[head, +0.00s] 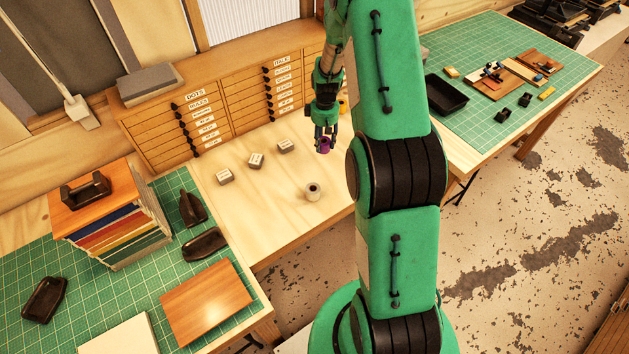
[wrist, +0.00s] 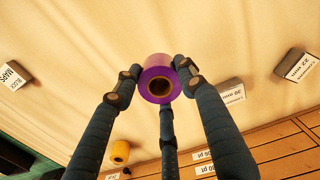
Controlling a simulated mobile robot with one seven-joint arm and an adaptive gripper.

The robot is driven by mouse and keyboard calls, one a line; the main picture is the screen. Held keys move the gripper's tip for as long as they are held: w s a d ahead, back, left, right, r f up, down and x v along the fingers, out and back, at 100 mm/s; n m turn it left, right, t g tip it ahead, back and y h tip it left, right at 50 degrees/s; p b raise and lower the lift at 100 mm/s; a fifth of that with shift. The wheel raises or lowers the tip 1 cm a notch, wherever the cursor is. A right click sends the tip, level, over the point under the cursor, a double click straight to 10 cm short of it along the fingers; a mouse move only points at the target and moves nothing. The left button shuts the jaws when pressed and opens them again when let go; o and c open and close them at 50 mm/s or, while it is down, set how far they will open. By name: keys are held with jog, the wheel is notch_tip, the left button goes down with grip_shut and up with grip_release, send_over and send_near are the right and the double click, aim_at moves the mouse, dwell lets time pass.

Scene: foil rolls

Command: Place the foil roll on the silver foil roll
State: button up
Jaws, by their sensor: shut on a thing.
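A purple foil roll (head: 325,145) is held in my gripper (head: 326,134), above the pale wooden table. In the wrist view the purple roll (wrist: 160,79) shows its open core towards the camera, with the dark fingers of my gripper (wrist: 158,74) shut around it. The silver foil roll (head: 312,191) stands upright on the table, below and slightly left of my gripper in the head view, apart from the held roll. I do not see the silver roll in the wrist view.
A yellow roll (wrist: 121,152) stands near the drawer cabinet (head: 225,105); the head view shows only part of it behind my gripper. Labelled blocks (head: 256,160) sit left of my gripper. Green cutting mats (head: 60,260) with tools and boards lie on both sides.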

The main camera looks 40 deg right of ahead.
jog(key=s+a+r, duration=0.2)
jog(key=s+a, duration=0.7)
jog(key=s, duration=0.5)
jog(key=s+a+r, duration=0.2)
jog(key=s+a, duration=0.8)
jog(key=s, duration=0.3)
jog(key=shift+s+r+b, duration=0.3)
jog(key=shift+s+b, duration=0.05)
jog(key=shift+s, duration=0.05)
jog(key=shift+d, duration=0.1)
jog(key=p, duration=0.2)
send_over(313, 188)
jog(key=shift+f, duration=0.75)
jog(key=shift+f, duration=1.75)
jog(key=shift+f, duration=0.2)
